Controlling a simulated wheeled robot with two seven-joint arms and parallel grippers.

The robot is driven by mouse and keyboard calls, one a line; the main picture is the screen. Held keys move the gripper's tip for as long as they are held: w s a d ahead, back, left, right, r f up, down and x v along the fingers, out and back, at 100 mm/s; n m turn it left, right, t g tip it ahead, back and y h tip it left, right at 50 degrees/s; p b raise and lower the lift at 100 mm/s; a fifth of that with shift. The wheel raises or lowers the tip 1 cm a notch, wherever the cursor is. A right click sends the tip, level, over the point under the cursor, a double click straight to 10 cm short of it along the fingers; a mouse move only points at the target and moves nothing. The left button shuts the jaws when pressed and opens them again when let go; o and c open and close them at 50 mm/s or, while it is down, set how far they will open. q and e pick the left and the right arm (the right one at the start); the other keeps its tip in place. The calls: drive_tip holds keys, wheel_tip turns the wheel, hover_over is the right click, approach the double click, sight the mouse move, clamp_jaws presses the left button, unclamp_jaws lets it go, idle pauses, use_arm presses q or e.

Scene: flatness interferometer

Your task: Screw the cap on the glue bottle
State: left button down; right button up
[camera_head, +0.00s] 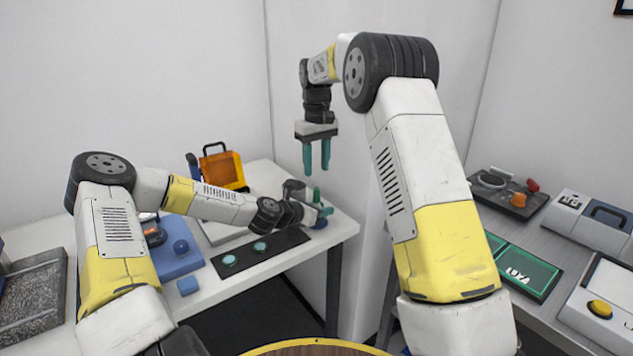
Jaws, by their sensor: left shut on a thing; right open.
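My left gripper (325,211) is low at the right end of the white table, its teal fingers shut on a small upright thing that I take to be the glue bottle. A narrow green part (316,194) stands up above the fingers, and a dark blue rounded part (320,223) shows below them. I cannot tell whether the green part is the cap or the bottle's own top. My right gripper (317,155) hangs above, pointing down, with its two teal fingers apart and nothing between them. A gap separates it from the green part.
A black strip (284,248) with two teal discs lies at the white table's (335,237) front edge. A blue tray (172,265), a blue block (188,286) and an orange case (229,168) stand on this table. The right-hand table (524,230) holds a green panel (526,270) and grey instruments.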

wheel_tip(320, 180, up, 3)
drive_tip(key=shift+f, duration=0.15)
use_arm(q)
drive_tip(key=c, duration=1)
unclamp_jaws()
drive_tip(key=v, duration=0.7)
drive_tip(key=shift+s+a+r, duration=0.2)
drive_tip(key=shift+s+a, duration=0.05)
use_arm(e)
drive_tip(key=shift+a, duration=0.1)
